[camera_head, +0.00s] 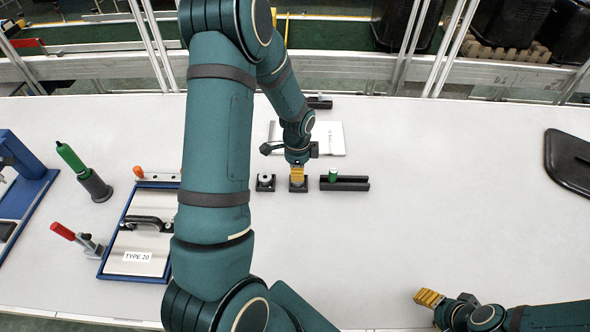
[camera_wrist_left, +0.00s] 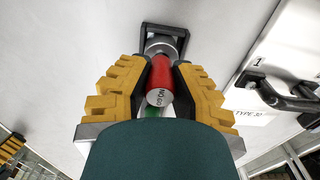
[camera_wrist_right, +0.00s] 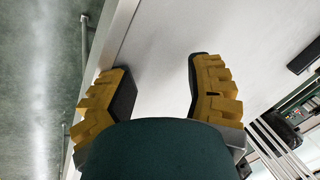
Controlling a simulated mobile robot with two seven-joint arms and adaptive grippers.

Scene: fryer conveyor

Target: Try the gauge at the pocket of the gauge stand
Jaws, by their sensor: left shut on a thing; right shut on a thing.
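My left gripper (camera_head: 297,170) is shut on the gauge, a red cylinder (camera_wrist_left: 160,84) with lettering on its end face. In the left wrist view a grey metal part (camera_wrist_left: 160,44) lies beyond the red one, at a black square frame (camera_wrist_left: 178,32). In the head view this gripper is over a small black block (camera_head: 298,187); it hides the gauge, and I cannot tell if the gauge is in a pocket. A black block with a grey ring (camera_head: 265,181) is beside it. My right gripper (camera_head: 430,298) is near the table's front edge, fingers apart and empty.
A black channel holder (camera_head: 350,184) with a green cylinder (camera_head: 333,175) stands right of the block. The table's right side is mostly clear.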

